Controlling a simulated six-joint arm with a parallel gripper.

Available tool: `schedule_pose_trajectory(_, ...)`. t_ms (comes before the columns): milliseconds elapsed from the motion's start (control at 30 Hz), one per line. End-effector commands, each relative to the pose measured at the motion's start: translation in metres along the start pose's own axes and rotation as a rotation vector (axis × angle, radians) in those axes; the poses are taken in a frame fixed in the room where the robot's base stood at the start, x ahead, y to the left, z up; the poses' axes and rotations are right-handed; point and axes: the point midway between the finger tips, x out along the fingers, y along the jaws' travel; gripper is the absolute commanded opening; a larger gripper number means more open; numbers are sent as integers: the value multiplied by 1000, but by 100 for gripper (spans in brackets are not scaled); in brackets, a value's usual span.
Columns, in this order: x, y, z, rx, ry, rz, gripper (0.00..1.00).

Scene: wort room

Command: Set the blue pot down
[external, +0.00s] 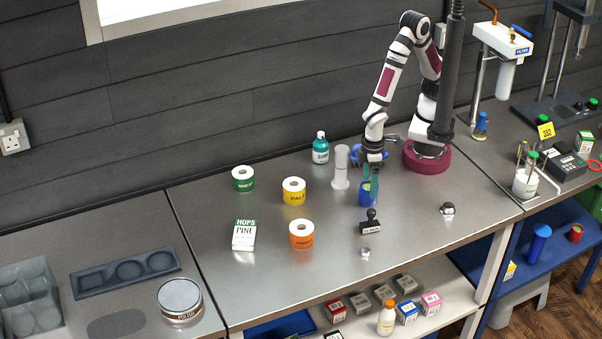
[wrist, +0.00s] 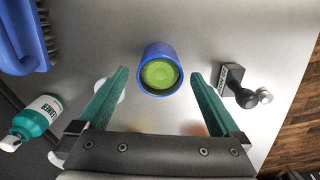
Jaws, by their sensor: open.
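The blue pot (external: 364,197) stands upright on the steel table, below my gripper in the external view. In the wrist view the blue pot (wrist: 148,83) shows from above, with a round green top inside its blue rim. My gripper (external: 371,178) points down at it with its teal fingers spread. In the wrist view the fingers of my gripper (wrist: 159,74) lie to the left and right of the pot, with a visible gap on each side. Neither finger appears to touch it. How deep the fingertips reach beside the pot is hard to tell.
A black stamp (external: 370,227) stands just in front of the pot, with a small metal knob (external: 365,253) beyond. A white cylinder (external: 340,168) is close on the left, and a teal cleaner bottle (external: 320,150) behind. A blue brush (wrist: 22,38) is near.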

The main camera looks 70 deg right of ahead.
Motion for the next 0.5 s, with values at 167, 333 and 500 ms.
schedule_pose_trajectory(167, 22, 0, 0, 0, -1, 0, 100)
schedule_pose_trajectory(333, 22, 0, 0, 0, 1, -1, 100)
schedule_pose_trajectory(500, 22, 0, 0, 0, 1, 0, 73)
